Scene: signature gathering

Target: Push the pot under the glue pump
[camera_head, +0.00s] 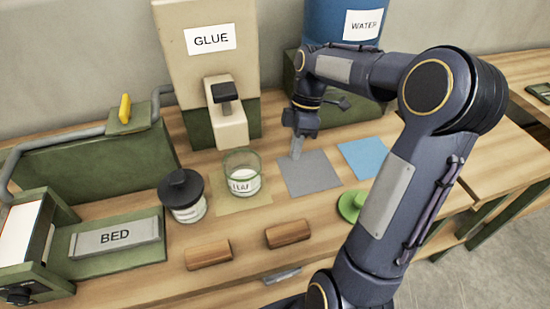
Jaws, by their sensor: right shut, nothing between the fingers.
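A glass pot (242,175) with a white label stands on a tan square mat (250,203), just in front of the glue pump. The glue pump (205,70) is a tall beige box marked GLUE, with a spout and a dark lever (226,95) at its front. The pot is upright. My right gripper (296,152) is shut and empty, pointing down over the back left part of a grey mat (311,173), to the right of the pot and apart from it. My left gripper is not in view.
A black-lidded jar (184,196) stands left of the pot. Two wooden blocks (208,253) lie in front. A blue mat (364,157) and green lid (351,205) are to the right. A blue WATER tank (345,22) stands behind my right arm. A BED unit (115,238) is at left.

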